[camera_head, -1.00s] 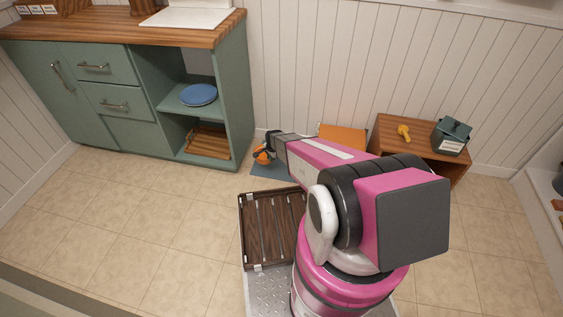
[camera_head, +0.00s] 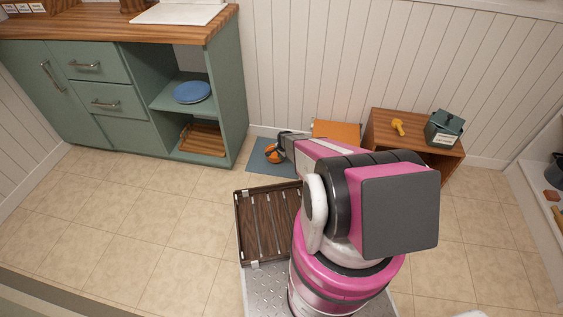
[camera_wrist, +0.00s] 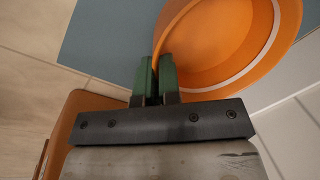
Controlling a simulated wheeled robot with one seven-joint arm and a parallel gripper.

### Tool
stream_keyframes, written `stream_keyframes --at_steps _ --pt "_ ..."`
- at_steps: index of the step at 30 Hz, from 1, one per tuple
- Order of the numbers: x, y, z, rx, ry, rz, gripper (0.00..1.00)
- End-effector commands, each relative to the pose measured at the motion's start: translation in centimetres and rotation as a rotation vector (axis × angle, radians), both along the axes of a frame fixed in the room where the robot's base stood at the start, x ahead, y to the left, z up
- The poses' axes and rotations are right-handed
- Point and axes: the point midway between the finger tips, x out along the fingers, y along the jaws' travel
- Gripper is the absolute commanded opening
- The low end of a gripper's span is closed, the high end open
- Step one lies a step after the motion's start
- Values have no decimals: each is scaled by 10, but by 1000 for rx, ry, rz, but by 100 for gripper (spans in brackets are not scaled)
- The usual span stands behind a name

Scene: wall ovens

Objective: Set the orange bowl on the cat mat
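The orange bowl (camera_head: 273,153) is over the blue-grey cat mat (camera_head: 258,166) on the floor by the wall. My gripper (camera_head: 283,145) is at the bowl's right side in the head view. In the wrist view, the green fingertips (camera_wrist: 158,76) are close together with the rim of the bowl (camera_wrist: 212,45) between them. The mat (camera_wrist: 100,38) shows beneath and beside the bowl there. I cannot tell whether the bowl's base touches the mat. My arm hides part of the mat's right side.
A green cabinet (camera_head: 236,95) with blue plates (camera_head: 192,91) stands left of the mat. An orange-topped item (camera_head: 336,131) and a wooden crate (camera_head: 378,138) stand along the wall to the right. A dark slatted tray (camera_head: 262,225) lies nearer me. Floor on the left is clear.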

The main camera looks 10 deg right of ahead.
Motion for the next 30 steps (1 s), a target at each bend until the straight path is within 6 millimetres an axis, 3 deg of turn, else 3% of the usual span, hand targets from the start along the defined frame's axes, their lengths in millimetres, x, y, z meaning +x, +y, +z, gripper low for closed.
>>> stream_keyframes --at_steps 11,22,25,30 --pt "1 -1 -40 0 0 0 0" --pt "0 0 -43 0 0 0 0" --pt "0 0 -43 0 0 0 30" --pt "0 0 -42 0 0 0 31"
